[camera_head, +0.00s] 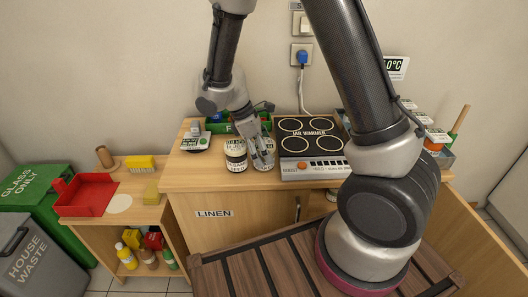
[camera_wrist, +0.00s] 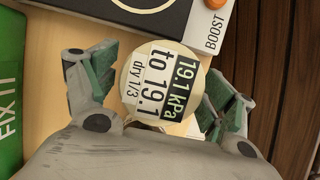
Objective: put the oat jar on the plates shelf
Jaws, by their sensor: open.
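My gripper (camera_head: 262,150) is open above the wooden counter, with its fingers pointing down around a jar (camera_head: 266,162). In the wrist view my gripper (camera_wrist: 160,88) has one finger on each side of this jar's round labelled lid (camera_wrist: 158,80), with small gaps visible. The lid reads "19.1 kPa to 19.1 dry 1/3". A second jar (camera_head: 235,155), pale with a dark label band, stands just left of it. The word oat is not readable on either jar, so I cannot tell which is the oat jar. No shelf marked plates is readable.
A warmer panel (camera_head: 311,148) with dark rings stands right of the jars and a scale-like device (camera_head: 196,142) at left. The cupboard front below bears a "LINEN" label (camera_head: 213,213). A red tray (camera_head: 87,195) sits on the lower left stand. Slatted wood (camera_head: 240,271) is in front.

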